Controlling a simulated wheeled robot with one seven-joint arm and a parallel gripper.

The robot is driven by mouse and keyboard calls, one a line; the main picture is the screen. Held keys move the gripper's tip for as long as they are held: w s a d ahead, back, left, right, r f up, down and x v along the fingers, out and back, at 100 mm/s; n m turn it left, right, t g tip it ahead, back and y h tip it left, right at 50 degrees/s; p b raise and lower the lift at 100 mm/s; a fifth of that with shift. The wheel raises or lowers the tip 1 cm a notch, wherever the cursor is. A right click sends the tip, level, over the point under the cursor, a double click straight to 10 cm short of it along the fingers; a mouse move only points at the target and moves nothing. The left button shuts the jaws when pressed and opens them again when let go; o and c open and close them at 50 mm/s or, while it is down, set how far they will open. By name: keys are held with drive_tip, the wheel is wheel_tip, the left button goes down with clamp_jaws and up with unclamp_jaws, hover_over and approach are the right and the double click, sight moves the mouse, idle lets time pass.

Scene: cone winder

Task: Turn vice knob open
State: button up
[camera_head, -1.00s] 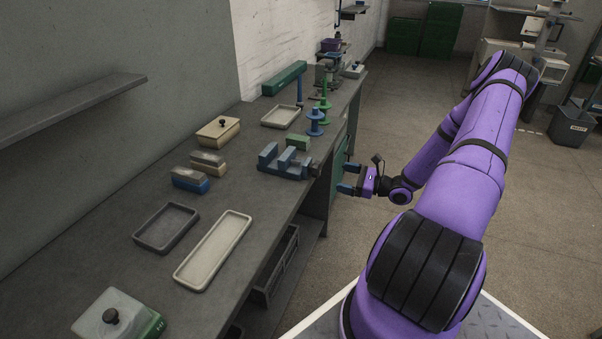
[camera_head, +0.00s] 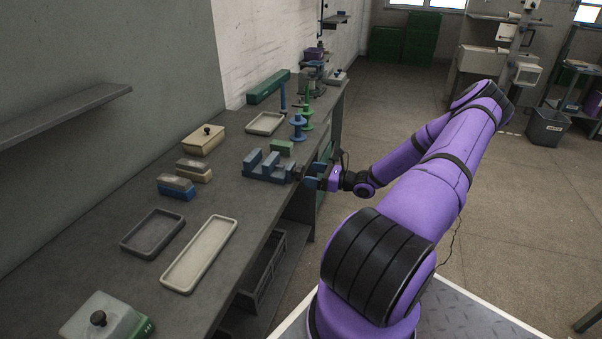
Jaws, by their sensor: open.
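The blue vice (camera_head: 268,172) stands on the workbench near its right edge, with its jaws upward. Its dark knob end (camera_head: 296,173) faces right, toward the aisle; the knob is small and partly hard to make out. My gripper (camera_head: 313,175) is open, with its blue fingertips pointing left at the knob end. The fingers are at or just short of the knob; I cannot tell whether they touch or surround it.
A green block (camera_head: 282,148) and blue spools (camera_head: 298,128) stand just behind the vice. Block-like brushes (camera_head: 177,187), a lidded box (camera_head: 203,140) and shallow trays (camera_head: 201,254) lie on the bench (camera_head: 110,275).

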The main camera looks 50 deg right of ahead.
sight(303, 172)
drive_tip(key=shift+x, duration=2.25)
drive_tip(key=c, duration=0.9)
